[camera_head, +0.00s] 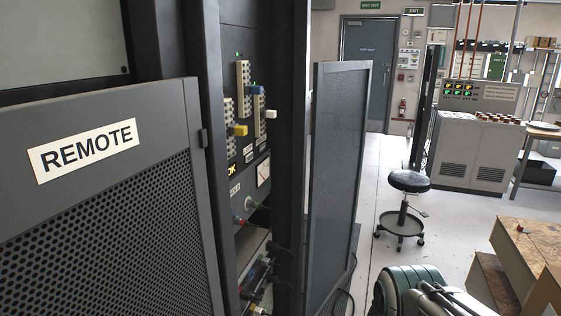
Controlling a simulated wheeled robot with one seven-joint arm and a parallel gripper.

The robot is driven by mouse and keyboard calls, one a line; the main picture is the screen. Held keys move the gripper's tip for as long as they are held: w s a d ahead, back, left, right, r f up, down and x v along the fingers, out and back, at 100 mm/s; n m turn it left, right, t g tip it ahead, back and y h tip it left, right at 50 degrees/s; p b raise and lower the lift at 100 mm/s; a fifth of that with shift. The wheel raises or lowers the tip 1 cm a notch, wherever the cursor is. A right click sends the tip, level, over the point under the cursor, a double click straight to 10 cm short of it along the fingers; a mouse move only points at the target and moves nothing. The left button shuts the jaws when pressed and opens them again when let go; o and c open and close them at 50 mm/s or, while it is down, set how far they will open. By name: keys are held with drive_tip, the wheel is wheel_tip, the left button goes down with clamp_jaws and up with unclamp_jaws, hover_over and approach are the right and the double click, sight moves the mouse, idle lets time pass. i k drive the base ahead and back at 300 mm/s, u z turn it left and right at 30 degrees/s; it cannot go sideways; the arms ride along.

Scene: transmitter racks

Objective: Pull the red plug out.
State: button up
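An open rack (228,185) stands left of centre with plugs and cables on its inner panel. A small reddish plug end (238,220) shows low on that panel, beside a green plug (249,203); it is too small to tell how it is seated. Higher up are a yellow plug (240,130), a blue plug (257,90) and a white plug (271,114). My gripper cannot be made out; teal and grey parts, likely of my arm, show at the bottom right, away from the rack.
A door panel marked REMOTE (85,152) stands at the left. An open mesh door (337,170) stands right of the rack. A black stool (409,182), wooden boxes (525,245) and a control desk (470,150) are at the right. Pale floor between is clear.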

sight(240, 221)
drive_tip(key=u, duration=0.05)
drive_tip(key=k, duration=0.5)
drive_tip(key=z, duration=1)
drive_tip(key=i, duration=0.85)
drive_tip(key=u, duration=2.65)
